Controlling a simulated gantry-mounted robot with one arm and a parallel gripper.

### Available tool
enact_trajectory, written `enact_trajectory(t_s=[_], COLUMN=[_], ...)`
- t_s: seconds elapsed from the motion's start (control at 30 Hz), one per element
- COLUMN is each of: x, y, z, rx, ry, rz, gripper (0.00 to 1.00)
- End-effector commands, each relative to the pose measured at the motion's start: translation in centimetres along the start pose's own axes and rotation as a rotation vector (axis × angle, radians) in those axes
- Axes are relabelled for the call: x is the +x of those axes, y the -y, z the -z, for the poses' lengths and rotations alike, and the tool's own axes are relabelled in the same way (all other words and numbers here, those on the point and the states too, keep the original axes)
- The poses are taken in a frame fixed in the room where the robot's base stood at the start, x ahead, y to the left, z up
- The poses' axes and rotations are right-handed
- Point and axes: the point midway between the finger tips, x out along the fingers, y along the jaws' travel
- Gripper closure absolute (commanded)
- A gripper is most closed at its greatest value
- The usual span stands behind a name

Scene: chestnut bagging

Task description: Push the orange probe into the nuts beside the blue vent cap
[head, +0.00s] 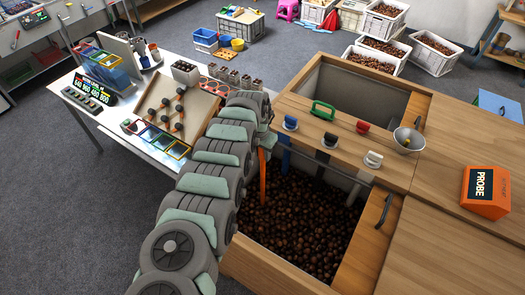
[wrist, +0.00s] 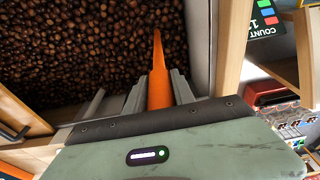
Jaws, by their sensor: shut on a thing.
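The orange probe (head: 263,180) hangs point down at the left side of the open bin, just left of the blue vent pipe (head: 286,155). My gripper (wrist: 158,92) is shut on the probe, which also shows between its fingers in the wrist view (wrist: 157,70). In the head view my arm hides the fingers and the probe's top. The nuts (head: 305,215) fill the bin below. I cannot tell whether the tip touches them. The blue vent cap (head: 290,122) sits on the wooden crosspiece, right of my wrist.
A red cap (head: 362,127), a white cap (head: 373,160), a green handle (head: 323,110) and a metal bowl (head: 409,139) are on the wooden top. An orange PROBE box (head: 485,190) stands at the right. A cluttered white table (head: 150,150) is at the left.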

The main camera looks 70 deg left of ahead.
Motion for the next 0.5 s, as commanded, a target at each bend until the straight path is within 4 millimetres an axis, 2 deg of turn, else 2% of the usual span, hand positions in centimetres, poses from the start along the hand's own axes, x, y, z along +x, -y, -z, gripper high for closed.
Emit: enact_trajectory(t_s=[0.03,0.2,0.5], x=[0.9,2.7,5.2], y=[-0.1,-0.1,-0.1], z=[-0.1,-0.4,-0.7], rx=[0.001,0.001,0.002], ry=[0.0,0.0,-0.003], rz=[0.0,-0.001,0.0], gripper=[1.0,1.0,1.0])
